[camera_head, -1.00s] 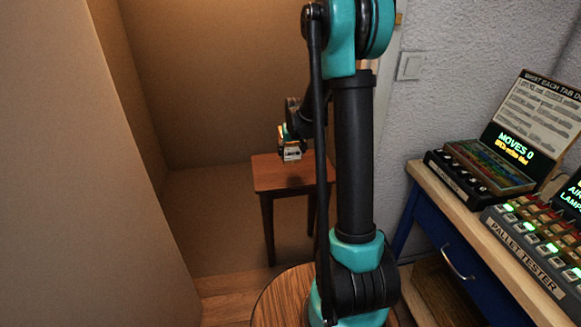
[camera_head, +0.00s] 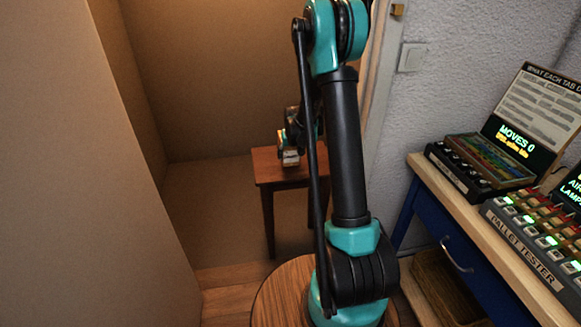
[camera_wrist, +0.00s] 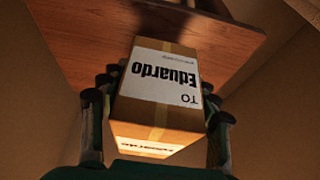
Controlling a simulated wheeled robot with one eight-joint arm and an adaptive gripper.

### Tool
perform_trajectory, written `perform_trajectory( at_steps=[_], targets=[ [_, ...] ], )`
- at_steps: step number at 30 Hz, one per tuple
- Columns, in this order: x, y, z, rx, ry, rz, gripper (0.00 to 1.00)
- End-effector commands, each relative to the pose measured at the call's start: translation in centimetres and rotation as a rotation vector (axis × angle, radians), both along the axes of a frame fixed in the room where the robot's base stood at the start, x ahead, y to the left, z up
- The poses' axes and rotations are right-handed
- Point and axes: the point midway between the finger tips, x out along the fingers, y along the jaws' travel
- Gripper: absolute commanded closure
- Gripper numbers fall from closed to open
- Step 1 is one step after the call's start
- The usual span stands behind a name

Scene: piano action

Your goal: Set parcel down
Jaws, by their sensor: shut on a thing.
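The parcel (camera_wrist: 158,95) is a brown box with tape and a white label reading "TO Eduardo". In the wrist view it sits between the two fingers of my gripper (camera_wrist: 158,110), which is shut on it. In the head view the parcel (camera_head: 290,158) looks small, below my gripper (camera_head: 290,145) and near the top of a small wooden table (camera_head: 270,178). The tabletop also shows beyond the parcel in the wrist view (camera_wrist: 90,45). I cannot tell whether the parcel touches the tabletop. My arm hides the table's right part in the head view.
A tan wall panel (camera_head: 90,160) stands close on the left. On the right, a blue-drawer bench (camera_head: 450,225) carries the pallet tester (camera_head: 535,240) and a display box (camera_head: 490,165). The visible left part of the tabletop is clear.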

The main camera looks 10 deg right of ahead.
Motion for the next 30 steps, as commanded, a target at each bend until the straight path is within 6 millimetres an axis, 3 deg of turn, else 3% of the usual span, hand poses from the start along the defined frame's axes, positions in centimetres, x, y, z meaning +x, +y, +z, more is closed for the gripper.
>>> perform_trajectory(
  at_steps=[3, 10, 18, 28, 29, 30],
  targets=[
    [0.1, 0.0, -1.6, 0.000, 0.000, 0.000, 0.80],
    [0.0, 0.0, -3.0, 0.000, 0.000, 0.000, 0.80],
    [0.0, 0.0, -6.0, 0.000, 0.000, 0.000, 0.80],
    [0.0, 0.0, -6.3, 0.000, 0.000, 0.000, 0.80],
    [0.0, 0.0, -6.3, 0.000, 0.000, 0.000, 0.37],
    [0.0, 0.0, -6.3, 0.000, 0.000, 0.000, 0.32]
  ],
)
